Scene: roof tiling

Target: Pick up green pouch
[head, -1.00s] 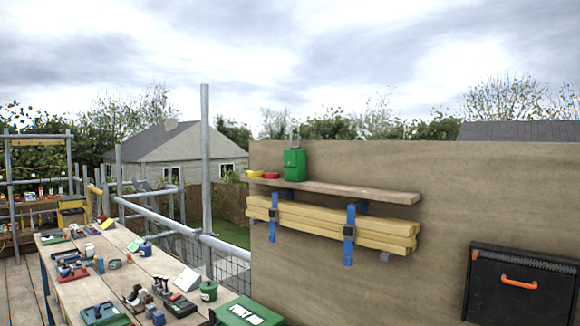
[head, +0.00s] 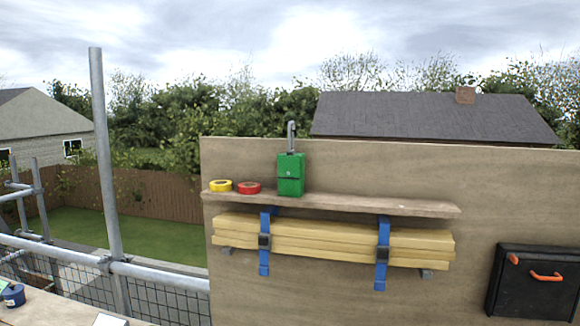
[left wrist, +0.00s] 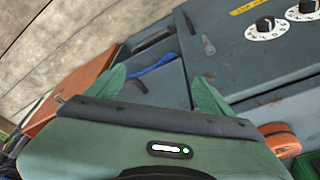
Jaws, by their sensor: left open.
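The green pouch (head: 290,176) stands upright on a narrow wooden shelf (head: 350,203) fixed to a board wall, right of two tape rolls. A grey metal piece sticks up from its top or behind it; I cannot tell which. My left gripper (left wrist: 160,90) shows only in the left wrist view. Its green fingers are apart with nothing held between them. It is not in the head view, so its distance from the pouch does not show. My right gripper is in neither view.
A yellow tape roll (head: 221,186) and a red tape roll (head: 249,188) lie left of the pouch. Strapped timber (head: 330,241) hangs under the shelf. A black case (head: 535,284) is at the right. A scaffold pole (head: 104,160) and rail stand at the left.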

